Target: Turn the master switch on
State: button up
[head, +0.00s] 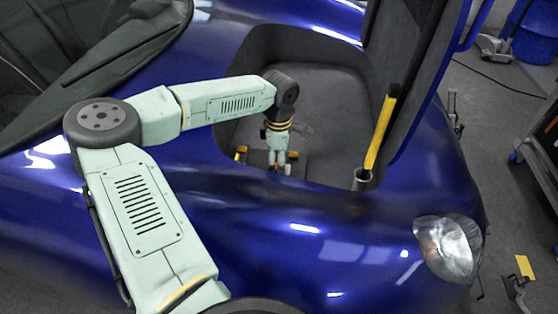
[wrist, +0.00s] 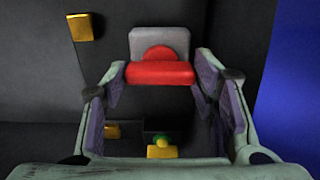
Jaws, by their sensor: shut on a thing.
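The master switch (wrist: 160,73) shows in the wrist view as a red handle with a rounded red part behind it, against a grey block. My gripper (wrist: 159,86) has one finger on each side of the red handle and is shut on it. In the head view my gripper (head: 278,158) points down into the open front compartment of the blue car. A small spot of red shows at its fingertips there, and most of the switch is hidden.
The compartment (head: 335,110) has dark walls and a raised lid (head: 400,60) on its right. A yellow-and-black bar (head: 381,132) stands upright at its right edge. In the wrist view, a yellow block (wrist: 80,27) and a green-topped yellow piece (wrist: 161,148) lie near the switch.

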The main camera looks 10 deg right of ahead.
dwell(0.3)
jog(key=o, duration=1.2)
jog(key=shift+c, duration=0.2)
jog(key=shift+r, duration=0.1)
notch_tip(320, 180, up, 12)
